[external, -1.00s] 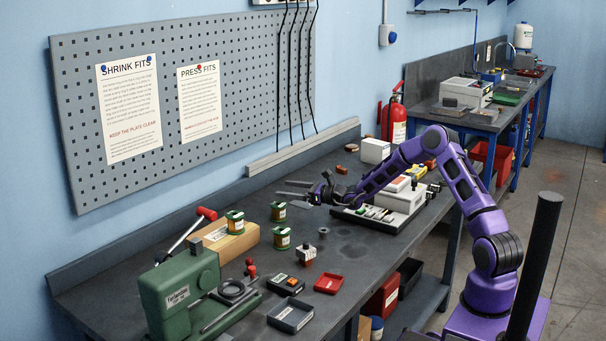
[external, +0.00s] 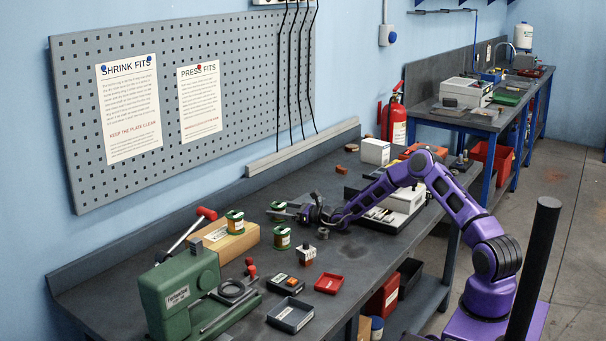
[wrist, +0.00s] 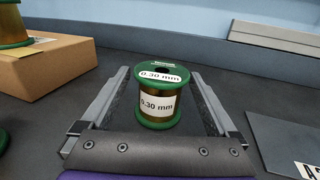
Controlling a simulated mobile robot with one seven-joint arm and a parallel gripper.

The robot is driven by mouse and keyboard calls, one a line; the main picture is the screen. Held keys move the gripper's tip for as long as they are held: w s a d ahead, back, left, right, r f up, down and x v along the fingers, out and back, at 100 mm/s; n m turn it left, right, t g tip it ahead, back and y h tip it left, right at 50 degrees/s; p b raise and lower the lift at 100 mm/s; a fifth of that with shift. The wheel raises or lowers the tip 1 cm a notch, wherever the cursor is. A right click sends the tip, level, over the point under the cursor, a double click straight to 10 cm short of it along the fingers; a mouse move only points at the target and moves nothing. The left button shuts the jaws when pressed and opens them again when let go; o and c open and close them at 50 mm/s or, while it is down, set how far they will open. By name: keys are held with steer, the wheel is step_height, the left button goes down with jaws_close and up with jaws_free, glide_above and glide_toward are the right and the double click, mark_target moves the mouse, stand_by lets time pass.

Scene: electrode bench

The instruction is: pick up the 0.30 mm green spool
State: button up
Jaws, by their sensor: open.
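The 0.30 mm green spool (wrist: 157,97) stands upright on the bench in the wrist view, with green flanges, copper-coloured wire and white labels reading "0.30 mm". My gripper (wrist: 160,75) is open, with one finger on each side of the spool and a visible gap at both sides. In the external view the spool (external: 278,207) is partly hidden by my gripper (external: 281,211), which is low over the bench. A second green spool (external: 282,239) stands nearer the camera. A third (external: 235,223) sits on a cardboard box.
The cardboard box (wrist: 45,55) is left of the spool in the wrist view. A grey plate (wrist: 285,140) lies to the right. A small block-shaped part (external: 306,254) and a red tray (external: 328,283) are nearer the bench front. The wall ledge (wrist: 275,35) is behind.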

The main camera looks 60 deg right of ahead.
mark_target(271, 218)
steer(key=shift+x, duration=1.6)
jaws_close()
steer(key=shift+r, duration=0.15)
